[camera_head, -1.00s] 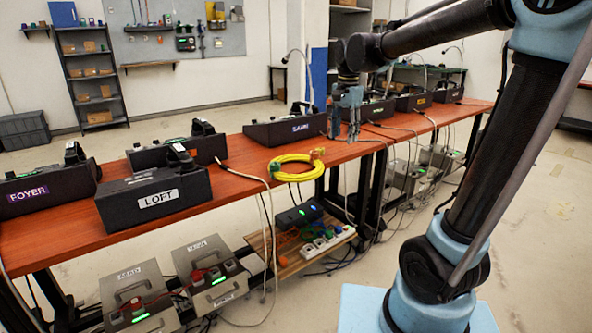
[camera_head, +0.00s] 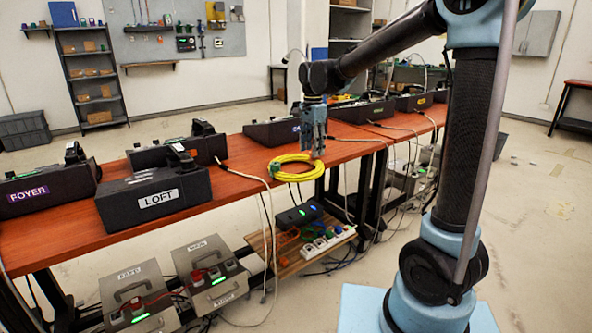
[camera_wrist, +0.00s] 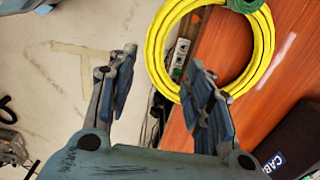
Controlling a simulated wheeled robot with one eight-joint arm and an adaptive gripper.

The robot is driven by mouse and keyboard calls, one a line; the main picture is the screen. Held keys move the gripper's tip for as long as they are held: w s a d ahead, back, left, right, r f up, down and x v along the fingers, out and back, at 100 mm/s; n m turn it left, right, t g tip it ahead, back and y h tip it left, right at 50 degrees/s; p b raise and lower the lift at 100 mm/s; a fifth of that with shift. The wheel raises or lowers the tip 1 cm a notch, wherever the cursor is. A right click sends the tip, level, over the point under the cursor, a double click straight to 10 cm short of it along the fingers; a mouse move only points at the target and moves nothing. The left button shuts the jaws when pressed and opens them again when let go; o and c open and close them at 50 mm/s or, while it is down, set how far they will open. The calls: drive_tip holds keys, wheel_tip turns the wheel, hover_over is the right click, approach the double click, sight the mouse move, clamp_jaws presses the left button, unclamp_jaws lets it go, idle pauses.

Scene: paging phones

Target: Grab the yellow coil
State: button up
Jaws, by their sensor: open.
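The yellow coil (camera_head: 284,168) lies flat at the front edge of the red-brown table, partly overhanging it, with a green tie on it. In the wrist view the coil (camera_wrist: 152,45) is at the upper middle, ahead of my fingers. My gripper (camera_head: 315,152) hangs above the table at the coil's right side, fingers pointing down. In the wrist view my gripper (camera_wrist: 160,75) is open with nothing between the fingers. The right finger overlaps the coil's near edge in the picture; I cannot tell whether they touch.
The table (camera_head: 235,157) carries several black phone consoles, including the LOFT console (camera_head: 155,197) at left and one (camera_head: 272,132) behind the coil. A wooden shelf (camera_head: 292,262) with a power strip (camera_head: 328,242) is below. Cables hang from the table's front edge.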

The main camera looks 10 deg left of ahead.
hover_over(311, 171)
drive_tip(key=f, duration=0.4)
drive_tip(key=shift+w+f, duration=0.1)
drive_tip(key=shift+w, duration=0.1)
drive_tip(key=shift+s+f, duration=0.2)
drive_tip(key=shift+f, duration=1.15)
drive_tip(key=shift+s+f, duration=0.2)
drive_tip(key=shift+f, duration=1.15)
clamp_jaws()
